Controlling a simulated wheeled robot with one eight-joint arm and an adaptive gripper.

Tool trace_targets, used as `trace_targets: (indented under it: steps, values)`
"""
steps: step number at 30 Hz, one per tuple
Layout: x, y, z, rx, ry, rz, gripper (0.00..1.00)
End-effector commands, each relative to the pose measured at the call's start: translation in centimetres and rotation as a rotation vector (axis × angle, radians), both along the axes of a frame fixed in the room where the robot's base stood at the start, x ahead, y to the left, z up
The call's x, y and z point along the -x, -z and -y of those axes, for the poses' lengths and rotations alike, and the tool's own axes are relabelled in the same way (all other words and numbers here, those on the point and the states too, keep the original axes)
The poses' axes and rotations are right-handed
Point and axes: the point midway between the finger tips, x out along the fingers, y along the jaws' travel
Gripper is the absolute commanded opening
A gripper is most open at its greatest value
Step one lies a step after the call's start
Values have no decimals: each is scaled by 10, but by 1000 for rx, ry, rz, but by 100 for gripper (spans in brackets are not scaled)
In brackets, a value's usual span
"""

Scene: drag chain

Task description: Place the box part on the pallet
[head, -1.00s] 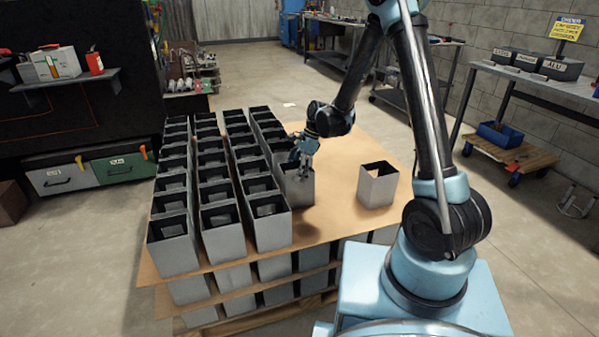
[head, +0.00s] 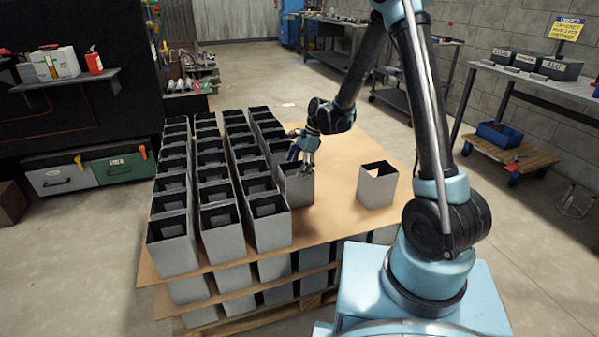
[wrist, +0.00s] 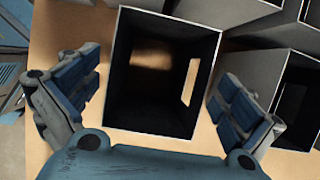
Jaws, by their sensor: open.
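The grey open-topped box part (head: 298,190) stands upright on the pallet's brown cardboard sheet (head: 325,221), at the near right end of the rows of boxes. My gripper (head: 303,160) is over its top. In the wrist view the box part (wrist: 150,75) opens toward the camera, with a dark inside and a slot in one wall. My gripper's fingers (wrist: 152,95) are spread wide on either side of it, with gaps between fingers and walls. The gripper is open and holds nothing.
Another grey box (head: 377,185) stands alone to the right on the sheet. Several rows of similar boxes (head: 222,215) fill the left side, close to my gripper. Bare sheet lies between the lone box and the rows.

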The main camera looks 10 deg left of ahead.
Motion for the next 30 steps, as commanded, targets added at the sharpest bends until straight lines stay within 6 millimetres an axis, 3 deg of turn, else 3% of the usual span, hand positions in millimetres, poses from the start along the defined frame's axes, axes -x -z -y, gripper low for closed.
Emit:
trace_targets:
  steps: [18, 30]
  values:
    - [-19, -87, 31, 0, 0, 0, 100]
    - [-21, -102, 37, 0, -3, 3, 100]
